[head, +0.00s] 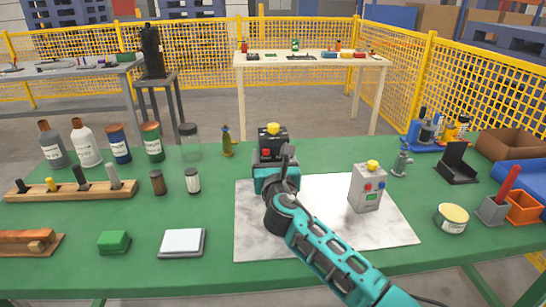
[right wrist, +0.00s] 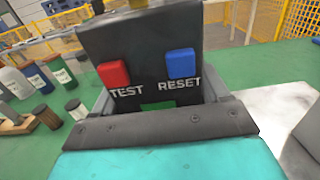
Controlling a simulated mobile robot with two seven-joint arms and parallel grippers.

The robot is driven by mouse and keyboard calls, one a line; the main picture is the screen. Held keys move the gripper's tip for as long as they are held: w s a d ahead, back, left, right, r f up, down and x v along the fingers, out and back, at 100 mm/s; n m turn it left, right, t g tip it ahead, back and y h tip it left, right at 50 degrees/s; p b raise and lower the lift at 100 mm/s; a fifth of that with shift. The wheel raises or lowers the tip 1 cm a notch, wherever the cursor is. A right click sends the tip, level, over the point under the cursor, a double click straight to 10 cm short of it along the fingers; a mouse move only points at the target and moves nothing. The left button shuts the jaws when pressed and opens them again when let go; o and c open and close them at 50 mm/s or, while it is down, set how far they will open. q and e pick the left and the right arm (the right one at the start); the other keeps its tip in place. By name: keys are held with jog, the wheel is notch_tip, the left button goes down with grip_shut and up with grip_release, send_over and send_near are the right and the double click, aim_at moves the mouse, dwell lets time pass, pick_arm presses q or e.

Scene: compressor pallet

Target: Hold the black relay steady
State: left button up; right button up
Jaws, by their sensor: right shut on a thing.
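The black relay (head: 273,137) stands upright at the back edge of the white mat (head: 330,240), with a yellow knob on top. In the right wrist view, the relay (right wrist: 140,38) shows a red TEST button (right wrist: 114,73) and a blue RESET button (right wrist: 180,63) on its near face. My right gripper (head: 272,162) is shut on the relay, with a grey finger at each side of its lower part in the right wrist view. The teal gripper body hides the relay's base, so I cannot tell whether it touches the mat. My left gripper is not in view.
A grey box (head: 367,187) with a yellow knob stands on the mat to the right. Several bottles, a wooden peg block (head: 70,192), a green block (head: 114,242) and a white pad (head: 182,242) are at left. A round tin (head: 451,218) is at right. The front mat is mostly clear.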

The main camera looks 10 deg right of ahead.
jog(key=shift+f+b, duration=0.35)
jog(key=shift+f, duration=0.5)
jog(key=shift+f+b, duration=1.55)
jog(key=shift+f, duration=0.15)
jog(key=shift+f+b, duration=0.4)
jog(key=shift+f, duration=0.1)
jog(key=shift+f+b, duration=0.55)
jog(key=shift+f, duration=0.1)
jog(key=shift+f+b, duration=0.4)
jog(key=shift+f, duration=0.1)
jog(key=shift+f+b, duration=0.9)
jog(key=shift+f, duration=0.25)
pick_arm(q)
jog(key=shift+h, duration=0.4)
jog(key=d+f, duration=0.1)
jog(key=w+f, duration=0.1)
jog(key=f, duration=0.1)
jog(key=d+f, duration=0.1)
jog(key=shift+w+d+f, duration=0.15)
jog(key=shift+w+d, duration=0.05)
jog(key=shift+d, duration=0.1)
pick_arm(e)
jog(key=shift+r, duration=0.1)
